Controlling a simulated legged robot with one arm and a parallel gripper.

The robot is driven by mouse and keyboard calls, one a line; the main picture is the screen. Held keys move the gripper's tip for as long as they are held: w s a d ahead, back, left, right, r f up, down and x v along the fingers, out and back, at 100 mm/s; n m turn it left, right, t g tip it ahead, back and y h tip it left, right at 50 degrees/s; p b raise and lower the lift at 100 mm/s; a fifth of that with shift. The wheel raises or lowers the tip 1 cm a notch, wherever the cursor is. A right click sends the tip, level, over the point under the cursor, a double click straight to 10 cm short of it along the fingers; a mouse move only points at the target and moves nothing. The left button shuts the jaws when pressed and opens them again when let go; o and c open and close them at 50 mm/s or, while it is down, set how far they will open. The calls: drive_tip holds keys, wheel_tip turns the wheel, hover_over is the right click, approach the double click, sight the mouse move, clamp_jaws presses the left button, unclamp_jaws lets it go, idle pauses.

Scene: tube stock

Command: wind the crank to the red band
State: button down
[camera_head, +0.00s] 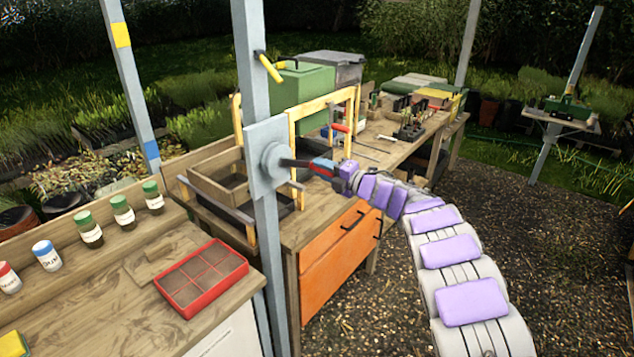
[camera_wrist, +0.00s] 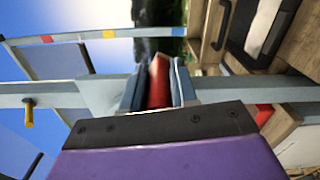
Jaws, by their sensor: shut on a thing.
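The crank's round hub (camera_head: 273,160) sits on a grey plate (camera_head: 258,140) fixed to the near post. Its dark arm (camera_head: 297,163) reaches out to the right, roughly level. My gripper (camera_head: 322,167) is shut on the crank's red handle, which shows between the blue-grey fingers in the wrist view (camera_wrist: 158,84). The fingers hide part of the handle. The red band (camera_wrist: 46,39) is on another post in the wrist view, beside a yellow band (camera_wrist: 109,34). In the head view that post shows yellow (camera_head: 121,34) and blue (camera_head: 151,149) bands; the red one is not visible there.
A yellow hook (camera_head: 269,68) juts from the near post above the crank. Workbenches with an orange drawer front (camera_head: 340,262), a red divided tray (camera_head: 202,277) and several jars stand close by. Gravel ground (camera_head: 560,240) is open to the right.

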drive_tip(key=shift+w+d+r+n, duration=0.2)
drive_tip(key=shift+d+r+n, duration=0.1)
drive_tip(key=shift+r, duration=0.2)
drive_tip(key=shift+w+d+r+n, duration=0.2)
drive_tip(key=shift+r+n, duration=0.1)
drive_tip(key=shift+r, duration=0.15)
drive_tip(key=shift+r, duration=0.1)
drive_tip(key=c, duration=0.9)
unclamp_jaws()
drive_tip(key=shift+s+d, duration=0.15)
drive_tip(key=shift+s+d+f, duration=0.2)
drive_tip(key=shift+s+d, duration=0.05)
drive_tip(key=shift+s, duration=0.25)
drive_tip(key=shift+p+v, duration=0.85)
drive_tip(key=shift+v, duration=7.3)
drive_tip(key=shift+w+d+f, duration=0.1)
drive_tip(key=shift+w, duration=0.1)
